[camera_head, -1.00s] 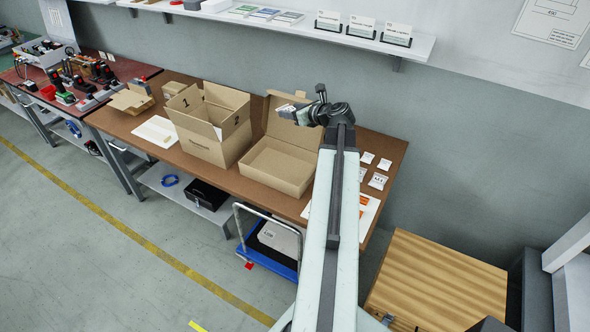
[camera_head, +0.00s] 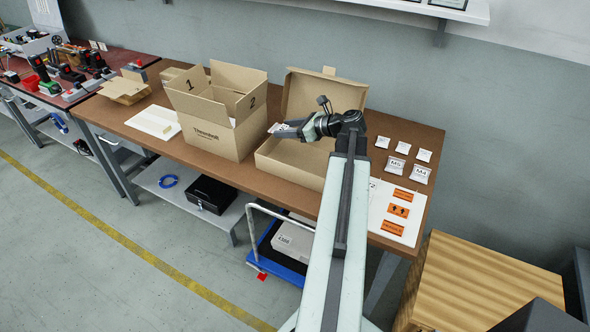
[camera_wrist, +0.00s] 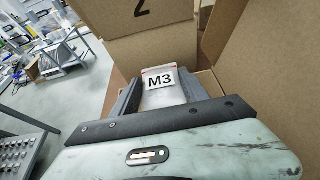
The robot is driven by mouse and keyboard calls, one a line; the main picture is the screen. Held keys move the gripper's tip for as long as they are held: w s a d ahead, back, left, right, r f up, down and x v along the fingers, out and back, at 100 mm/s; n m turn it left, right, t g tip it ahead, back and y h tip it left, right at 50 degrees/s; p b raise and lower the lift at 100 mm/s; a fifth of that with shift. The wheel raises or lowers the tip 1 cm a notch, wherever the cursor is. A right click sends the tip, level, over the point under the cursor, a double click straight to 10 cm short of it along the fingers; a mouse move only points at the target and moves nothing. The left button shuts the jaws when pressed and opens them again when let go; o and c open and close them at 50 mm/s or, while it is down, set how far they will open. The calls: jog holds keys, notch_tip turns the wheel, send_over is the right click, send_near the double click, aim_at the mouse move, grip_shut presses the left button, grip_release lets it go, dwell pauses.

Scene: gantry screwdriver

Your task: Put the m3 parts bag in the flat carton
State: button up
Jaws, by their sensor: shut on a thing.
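The M3 parts bag (camera_wrist: 159,82) is a small clear bag with a white M3 label. My gripper (camera_wrist: 158,92) is shut on it, as the wrist view shows. In the head view my gripper (camera_head: 278,130) holds the bag above the left part of the flat carton. The flat carton (camera_head: 290,172) is a low, open brown box on the bench with its lid (camera_head: 312,97) standing up at the back. My arm hides part of its right side, and its inside floor is mostly hidden.
A taller open carton (camera_head: 218,138) marked 1 and 2 stands directly left of the flat carton. Several small bags, including M5 (camera_head: 394,166) and M4 (camera_head: 420,174), lie right on the bench (camera_head: 425,135). A sheet with orange labels (camera_head: 399,228) lies in front of them.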

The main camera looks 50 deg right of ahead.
aim_at(287, 156)
jog(key=shift+f, duration=0.1)
notch_tip(287, 156, down, 10)
jog(key=b, duration=1)
jog(key=o, duration=1.4)
jog(key=shift+w+r+p, duration=0.1)
jog(key=shift+r+p, duration=0.15)
jog(key=shift+p, duration=0.1)
jog(key=p+v, duration=0.2)
jog(key=v, duration=0.5)
jog(key=shift+p, duration=0.3)
jog(key=shift+s+d, duration=0.1)
jog(key=shift+s, duration=0.15)
